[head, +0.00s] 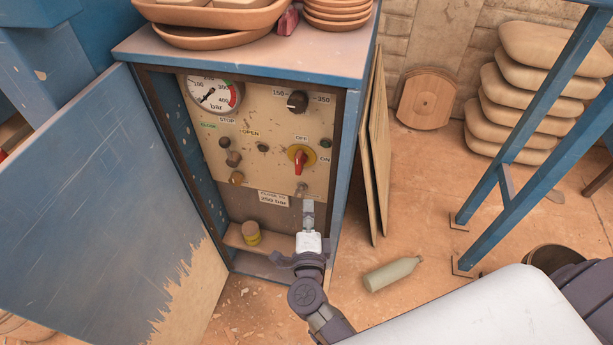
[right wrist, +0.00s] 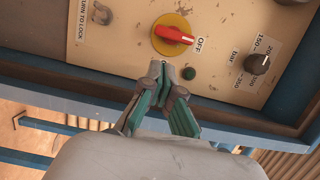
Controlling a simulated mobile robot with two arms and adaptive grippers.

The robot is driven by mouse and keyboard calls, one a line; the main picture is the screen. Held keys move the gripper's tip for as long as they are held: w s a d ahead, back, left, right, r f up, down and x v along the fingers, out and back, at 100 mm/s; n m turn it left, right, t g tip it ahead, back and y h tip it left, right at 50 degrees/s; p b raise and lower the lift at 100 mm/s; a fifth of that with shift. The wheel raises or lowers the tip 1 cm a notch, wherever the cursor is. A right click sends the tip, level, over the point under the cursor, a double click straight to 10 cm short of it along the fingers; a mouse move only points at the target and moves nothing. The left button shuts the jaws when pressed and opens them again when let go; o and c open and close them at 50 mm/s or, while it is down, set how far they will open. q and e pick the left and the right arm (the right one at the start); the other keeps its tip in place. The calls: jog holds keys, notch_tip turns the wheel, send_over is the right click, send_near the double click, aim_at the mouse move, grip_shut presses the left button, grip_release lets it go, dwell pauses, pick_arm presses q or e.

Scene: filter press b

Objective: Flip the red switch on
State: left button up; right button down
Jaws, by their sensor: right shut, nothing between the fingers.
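The red switch (head: 300,163) is a red handle on a round yellow plate, on the beige panel inside the open blue cabinet. In the head view it stands upright, pointing at the OFF label; the ON label is to its right. In the right wrist view the red handle (right wrist: 174,34) points toward OFF. My right gripper (head: 303,192) is shut and empty, just below the switch in the head view. Its closed fingertips (right wrist: 172,68) show close to the yellow plate with a small gap in the picture; contact cannot be told. My left gripper is not in view.
The panel also holds a pressure gauge (head: 213,95), a black knob (head: 297,102) and several small buttons. The blue door (head: 100,210) stands open at left. A bottle (head: 392,273) lies on the floor right of the cabinet, near a blue frame (head: 535,150).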

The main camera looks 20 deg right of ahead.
aim_at(299, 162)
jog(key=x, duration=1)
jog(key=shift+f+p, duration=0.1)
jog(key=shift+p, duration=0.25)
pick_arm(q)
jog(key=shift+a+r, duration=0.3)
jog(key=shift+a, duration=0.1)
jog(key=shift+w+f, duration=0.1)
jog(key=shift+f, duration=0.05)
pick_arm(e)
jog(key=shift+a, duration=0.1)
